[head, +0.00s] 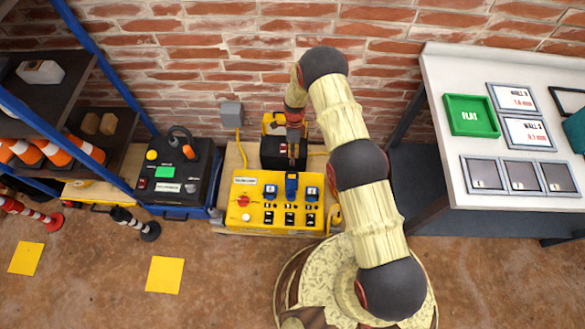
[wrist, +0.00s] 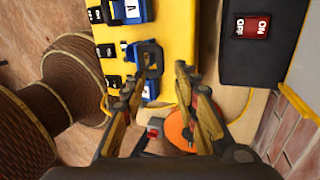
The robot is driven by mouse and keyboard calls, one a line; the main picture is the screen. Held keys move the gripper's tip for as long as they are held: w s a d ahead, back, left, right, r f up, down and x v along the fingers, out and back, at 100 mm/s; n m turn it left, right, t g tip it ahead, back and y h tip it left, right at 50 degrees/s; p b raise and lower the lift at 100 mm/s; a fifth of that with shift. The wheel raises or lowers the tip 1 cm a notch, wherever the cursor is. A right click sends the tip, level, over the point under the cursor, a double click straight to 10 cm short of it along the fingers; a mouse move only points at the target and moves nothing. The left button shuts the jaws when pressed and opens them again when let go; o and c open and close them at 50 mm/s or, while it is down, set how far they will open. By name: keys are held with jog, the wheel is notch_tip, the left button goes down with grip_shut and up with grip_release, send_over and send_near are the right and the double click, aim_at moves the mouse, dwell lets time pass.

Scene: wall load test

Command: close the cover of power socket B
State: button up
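The middle socket's cover (head: 291,184) stands up; the left cover (head: 270,191) and right cover (head: 312,193) lie lower. In the wrist view a raised dark-framed cover (wrist: 150,56) stands just beyond my fingertips, beside a blue cover marked A (wrist: 132,10). No letter B is readable. My gripper (wrist: 160,82) has its fingers apart with nothing between them. In the head view my gripper (head: 293,158) is above the panel's back edge, pointing down.
A black breaker box (wrist: 250,58) with a red ON/OFF switch stands behind the panel. A black device (head: 175,176) stands left, a white workbench (head: 450,75) right.

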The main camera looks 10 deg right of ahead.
aim_at(292, 172)
jog(key=b+x, duration=0.2)
jog(key=x, duration=0.5)
jog(key=shift+b, duration=0.3)
jog(key=shift+c, duration=1)
grip_shut()
